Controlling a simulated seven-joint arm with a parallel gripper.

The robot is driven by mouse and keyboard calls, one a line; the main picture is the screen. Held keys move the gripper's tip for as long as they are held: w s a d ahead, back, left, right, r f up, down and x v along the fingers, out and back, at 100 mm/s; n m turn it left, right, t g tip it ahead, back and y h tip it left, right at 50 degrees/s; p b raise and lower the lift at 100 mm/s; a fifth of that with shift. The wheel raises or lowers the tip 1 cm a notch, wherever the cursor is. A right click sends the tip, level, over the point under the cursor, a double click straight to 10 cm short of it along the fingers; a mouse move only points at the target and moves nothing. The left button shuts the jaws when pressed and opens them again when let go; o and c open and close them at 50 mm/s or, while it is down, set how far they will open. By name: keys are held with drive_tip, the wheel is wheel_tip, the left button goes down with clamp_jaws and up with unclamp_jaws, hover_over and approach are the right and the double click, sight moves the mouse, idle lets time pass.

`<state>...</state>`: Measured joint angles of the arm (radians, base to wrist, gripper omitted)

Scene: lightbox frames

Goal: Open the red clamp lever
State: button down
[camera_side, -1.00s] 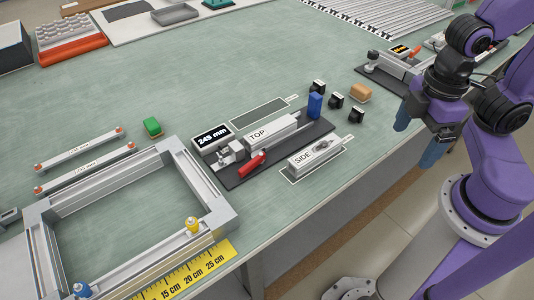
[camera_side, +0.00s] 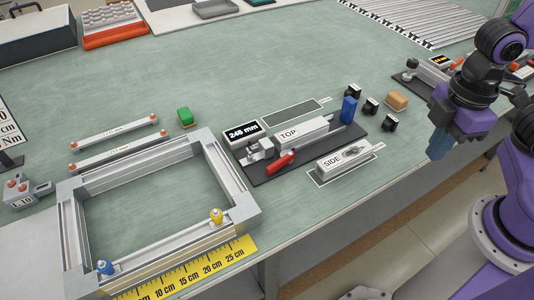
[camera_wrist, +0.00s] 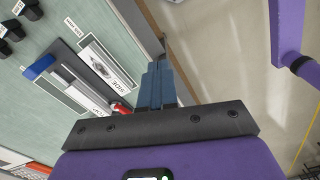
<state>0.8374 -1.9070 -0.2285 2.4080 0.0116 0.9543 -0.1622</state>
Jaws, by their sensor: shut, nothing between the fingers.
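The red clamp lever (camera_side: 281,160) lies low and slanted at the near left of a dark base plate (camera_side: 262,177), beside a metal clamp block (camera_side: 258,149). In the wrist view the red handle (camera_wrist: 121,109) shows left of my fingers, partly cut off by my gripper body. My gripper (camera_side: 437,148) is shut and empty, fingers pointing down. It is well right of the lever, by the bench's front edge. In the wrist view its blue fingers (camera_wrist: 158,68) are together, with the bench edge and floor beyond.
A block marked TOP (camera_side: 301,133) and a blue block (camera_side: 348,109) stand on the base plate. A block marked SIDE (camera_side: 343,159) lies in front. An aluminium frame (camera_side: 160,165) is at left. Black clips (camera_side: 371,106) and a tan block (camera_side: 397,101) sit right. The back middle is clear.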

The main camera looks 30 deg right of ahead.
drive_tip(key=w+a+r+n, duration=0.2)
drive_tip(key=w+a+n, duration=0.3)
drive_tip(key=w+a, duration=0.2)
drive_tip(key=n+g+h, duration=0.1)
drive_tip(key=n+g, duration=0.2)
drive_tip(key=n, duration=1)
hover_over(281, 163)
drive_tip(key=a, duration=0.2)
wheel_tip(281, 163, down, 4)
drive_tip(key=w+a+f+n+g, duration=0.1)
drive_tip(key=w+a+f+n, duration=0.1)
drive_tip(key=w+f+n, duration=0.2)
drive_tip(key=shift+w+a+n, duration=0.35)
drive_tip(key=shift+w+n, duration=0.65)
drive_tip(key=shift+w, duration=0.4)
drive_tip(key=shift+f, duration=0.15)
drive_tip(key=x, duration=1)
drive_tip(key=shift+s, duration=0.15)
